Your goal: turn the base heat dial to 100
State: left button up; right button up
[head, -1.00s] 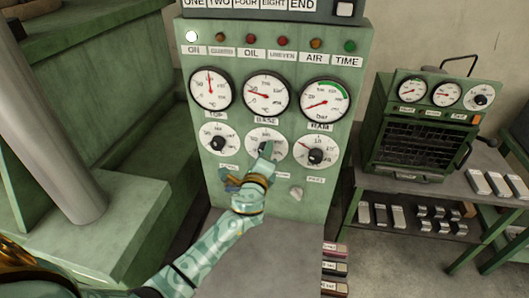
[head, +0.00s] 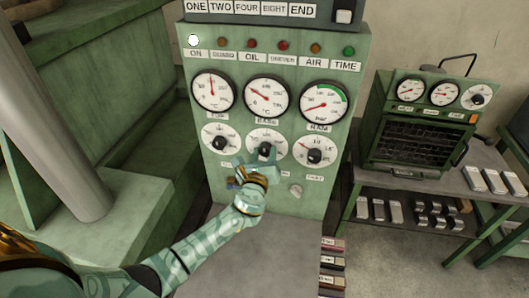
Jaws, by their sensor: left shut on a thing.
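The base heat dial (head: 266,136) is the middle white dial in the lower row of the green panel, under the BASE gauge (head: 267,97). Its black knob (head: 265,149) shows at the tips of my left gripper (head: 265,153). The left gripper comes from below and is shut on the knob. The fingers hide the lower part of the dial, and its numbers are too small to read. The BASE gauge needle points up and left. My right gripper is not in view.
A similar dial stands on each side, the top dial (head: 221,141) at left and the ram dial (head: 315,153) at right. A small light knob (head: 295,190) sits below right. A green oven (head: 421,132) stands on a bench at right.

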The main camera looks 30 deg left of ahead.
pick_arm(q)
jog(key=shift+w+a+r+m, duration=0.1)
jog(key=shift+r+m, duration=0.1)
jog(key=shift+m, duration=0.2)
jog(key=o, duration=1)
jog(key=shift+f, duration=0.15)
jog(key=b+v, duration=0.1)
jog(key=v, duration=1.5)
